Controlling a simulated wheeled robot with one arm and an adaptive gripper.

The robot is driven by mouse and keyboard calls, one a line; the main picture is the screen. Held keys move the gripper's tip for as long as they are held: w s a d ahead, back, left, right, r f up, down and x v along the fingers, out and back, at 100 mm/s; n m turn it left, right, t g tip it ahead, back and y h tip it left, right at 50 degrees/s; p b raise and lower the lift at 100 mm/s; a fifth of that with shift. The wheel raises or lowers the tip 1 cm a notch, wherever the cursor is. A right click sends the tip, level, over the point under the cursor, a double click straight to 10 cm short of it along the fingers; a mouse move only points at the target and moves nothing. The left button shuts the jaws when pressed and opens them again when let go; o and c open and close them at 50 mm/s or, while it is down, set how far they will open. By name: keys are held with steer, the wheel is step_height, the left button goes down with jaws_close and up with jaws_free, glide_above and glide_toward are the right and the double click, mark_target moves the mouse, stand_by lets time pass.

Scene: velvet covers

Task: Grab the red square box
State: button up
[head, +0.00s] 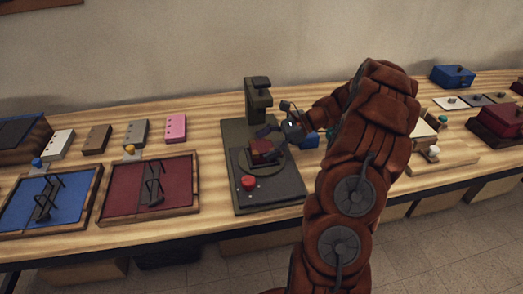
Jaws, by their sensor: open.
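A small red square box (264,147) sits on the round plate (270,169) of a dark machine on the table. My gripper (271,138) is at the end of the brown-red arm reaching in from the right. Its fingers are close to the box's upper right side and partly cover it. The fingers are small and dark here, and I cannot tell whether they touch the box. My gripper is open.
Blue (73,209) and red (126,205) trays stand left. Several small blocks lie behind them. Boxes, including a blue one (452,76), stand right.

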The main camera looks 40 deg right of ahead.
steer(key=shift+w+a+f, duration=0.15)
steer(key=shift+a, duration=0.15)
steer(key=shift+c, duration=0.4)
steer(key=c, duration=1.2)
steer(key=shift+c, duration=0.2)
